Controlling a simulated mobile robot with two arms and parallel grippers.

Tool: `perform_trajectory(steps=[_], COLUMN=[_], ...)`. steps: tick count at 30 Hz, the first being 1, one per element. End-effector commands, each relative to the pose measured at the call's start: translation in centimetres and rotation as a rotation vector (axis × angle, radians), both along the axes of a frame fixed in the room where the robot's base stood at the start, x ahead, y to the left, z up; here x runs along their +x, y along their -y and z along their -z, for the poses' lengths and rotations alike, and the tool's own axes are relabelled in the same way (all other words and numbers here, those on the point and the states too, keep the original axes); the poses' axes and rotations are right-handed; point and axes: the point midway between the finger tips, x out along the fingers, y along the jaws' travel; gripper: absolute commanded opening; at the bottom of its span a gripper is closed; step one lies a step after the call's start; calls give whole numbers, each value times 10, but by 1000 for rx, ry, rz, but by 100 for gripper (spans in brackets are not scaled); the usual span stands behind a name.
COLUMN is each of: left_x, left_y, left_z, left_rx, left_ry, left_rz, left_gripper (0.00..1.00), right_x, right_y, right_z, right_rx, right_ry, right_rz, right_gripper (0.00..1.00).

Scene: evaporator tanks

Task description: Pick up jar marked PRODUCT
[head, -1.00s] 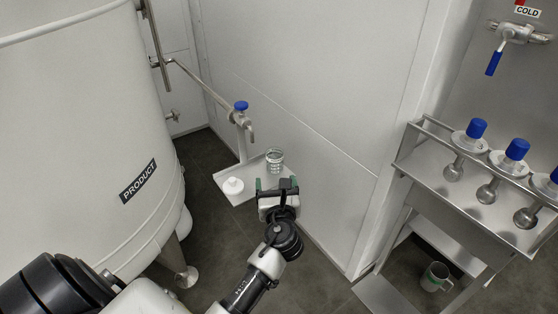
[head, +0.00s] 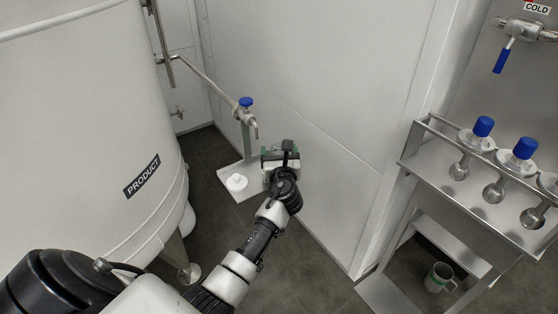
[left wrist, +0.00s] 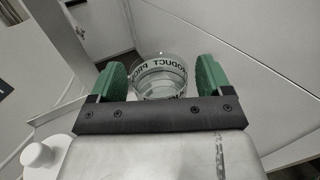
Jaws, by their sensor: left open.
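The glass jar (left wrist: 160,78) shows in the left wrist view, with PRODUCT lettering on a band around it. It stands upright on the small metal shelf under the sampling tap. My left gripper (head: 281,153) is open, and its green fingers (left wrist: 162,78) are on either side of the jar, with gaps still visible. In the head view the gripper hides the jar. My right gripper is not in view.
A white lid (head: 237,182) lies on the shelf (head: 226,172) left of the gripper. The tap with a blue knob (head: 246,102) stands just behind. The PRODUCT tank (head: 90,100) is at left, a wall panel (head: 320,90) close at right. A rack (head: 425,160) and mug (head: 440,277) are farther right.

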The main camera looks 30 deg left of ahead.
Motion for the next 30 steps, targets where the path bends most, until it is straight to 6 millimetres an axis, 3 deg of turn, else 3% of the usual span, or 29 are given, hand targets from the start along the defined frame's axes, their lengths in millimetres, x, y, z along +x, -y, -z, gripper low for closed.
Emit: perform_trajectory(steps=[5, 16, 25, 30], left_x=[0, 0, 0, 0], left_y=[0, 0, 0, 0], left_z=[0, 0, -6, -34], left_rx=[0, -1, -1, 0], left_ry=[0, -1, 2, 5], left_rz=[0, 0, 0, 0], left_gripper=[76, 20, 20, 20], right_x=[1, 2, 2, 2], right_y=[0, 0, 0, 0], right_z=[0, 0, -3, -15], right_rx=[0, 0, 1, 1], right_ry=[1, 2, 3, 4], right_rz=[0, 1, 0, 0], right_gripper=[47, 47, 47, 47])
